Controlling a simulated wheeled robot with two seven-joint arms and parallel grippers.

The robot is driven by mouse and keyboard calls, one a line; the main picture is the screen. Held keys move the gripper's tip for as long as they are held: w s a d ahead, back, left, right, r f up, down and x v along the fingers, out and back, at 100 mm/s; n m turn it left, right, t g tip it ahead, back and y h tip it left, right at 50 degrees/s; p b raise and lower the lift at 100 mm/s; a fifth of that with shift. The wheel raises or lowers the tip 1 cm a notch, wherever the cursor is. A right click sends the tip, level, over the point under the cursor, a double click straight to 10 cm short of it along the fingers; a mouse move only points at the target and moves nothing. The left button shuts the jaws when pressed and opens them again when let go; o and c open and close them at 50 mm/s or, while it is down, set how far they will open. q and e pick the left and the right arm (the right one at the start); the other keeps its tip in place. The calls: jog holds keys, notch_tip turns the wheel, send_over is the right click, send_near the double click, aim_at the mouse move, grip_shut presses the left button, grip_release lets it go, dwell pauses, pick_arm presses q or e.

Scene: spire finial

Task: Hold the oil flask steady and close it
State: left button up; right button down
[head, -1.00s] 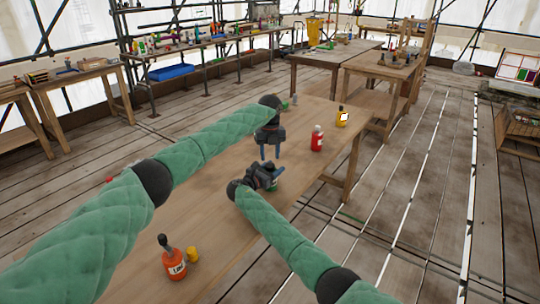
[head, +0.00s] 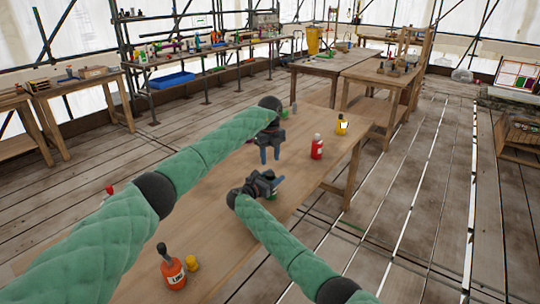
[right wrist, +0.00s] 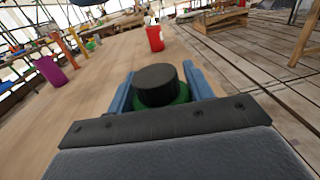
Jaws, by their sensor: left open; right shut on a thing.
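My right gripper (right wrist: 160,93) is shut on a green flask (right wrist: 182,95), likely the oil flask, with one blue finger on each side. A dark, flat-topped round piece (right wrist: 156,80) sits at the top of the flask; whether it is a separate cap or fully seated cannot be told. In the head view my right gripper (head: 278,182) is low over the long table, and the flask is mostly hidden there. My left gripper (head: 270,154) is open, fingers pointing down, above and just beyond the right gripper. I see nothing between its fingers.
On the long table (head: 225,220) stand a red bottle (head: 317,148) and a yellow bottle (head: 342,126) beyond the grippers. An orange bottle (head: 174,272) and a small yellow pot (head: 192,264) stand at the near end. The wood around the grippers looks mostly clear.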

aim_at(270, 173)
pick_arm(q)
notch_tip(270, 173, down, 7)
jog(key=shift+f, duration=0.15)
jog(key=shift+c, duration=0.2)
jog(key=c, duration=0.7)
jog(key=shift+m, duration=1.8)
jog(key=shift+c, duration=0.2)
jog(key=o, duration=1.1)
jog(key=shift+r, duration=2.3)
jog(key=shift+c, duration=0.6)
